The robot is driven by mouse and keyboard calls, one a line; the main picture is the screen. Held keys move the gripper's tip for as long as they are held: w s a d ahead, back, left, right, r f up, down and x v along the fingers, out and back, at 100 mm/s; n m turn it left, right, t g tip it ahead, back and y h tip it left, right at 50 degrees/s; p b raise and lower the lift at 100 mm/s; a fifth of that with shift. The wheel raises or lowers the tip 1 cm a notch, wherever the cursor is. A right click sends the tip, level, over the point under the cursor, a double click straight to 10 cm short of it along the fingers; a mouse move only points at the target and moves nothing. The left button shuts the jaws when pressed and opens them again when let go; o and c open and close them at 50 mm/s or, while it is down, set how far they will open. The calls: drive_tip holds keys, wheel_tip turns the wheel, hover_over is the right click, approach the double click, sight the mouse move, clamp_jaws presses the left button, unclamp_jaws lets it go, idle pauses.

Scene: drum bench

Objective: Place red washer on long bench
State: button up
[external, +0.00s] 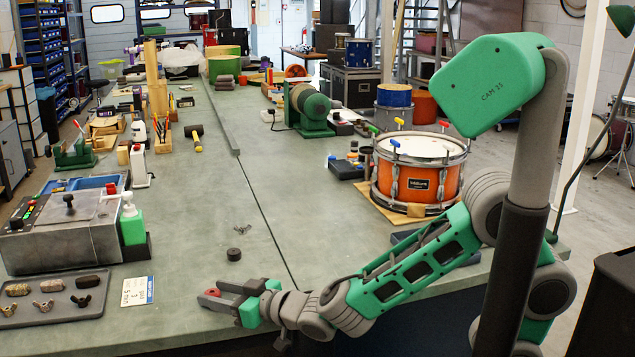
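The red washer (212,292) is a small red ring at the near front edge of the long bench (195,225), in the external view. My gripper (211,293) points left, low over this near end of the bench. The washer sits between its two grey fingertips and fills the gap there, so the gripper looks shut on it. Part of the washer is hidden by the fingers. I cannot tell whether the washer touches the bench top or is held slightly above it.
A dark puck (234,254) and small metal bits (242,229) lie behind my gripper. A tray of wing nuts (55,299) and a white card (137,291) lie to its left. An orange drum (418,172) stands at right. The middle of the bench is mostly clear.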

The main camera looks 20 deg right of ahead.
drive_tip(key=shift+r+p, duration=0.1)
drive_tip(key=shift+p, duration=0.3)
drive_tip(key=shift+o, duration=0.3)
drive_tip(key=v, duration=0.7)
drive_tip(key=shift+s+a+r, duration=0.1)
drive_tip(key=shift+s+r, duration=0.05)
drive_tip(key=shift+s, duration=0.1)
drive_tip(key=shift+o, duration=0.6)
drive_tip(key=shift+s+d, duration=0.15)
drive_tip(key=shift+d, duration=0.15)
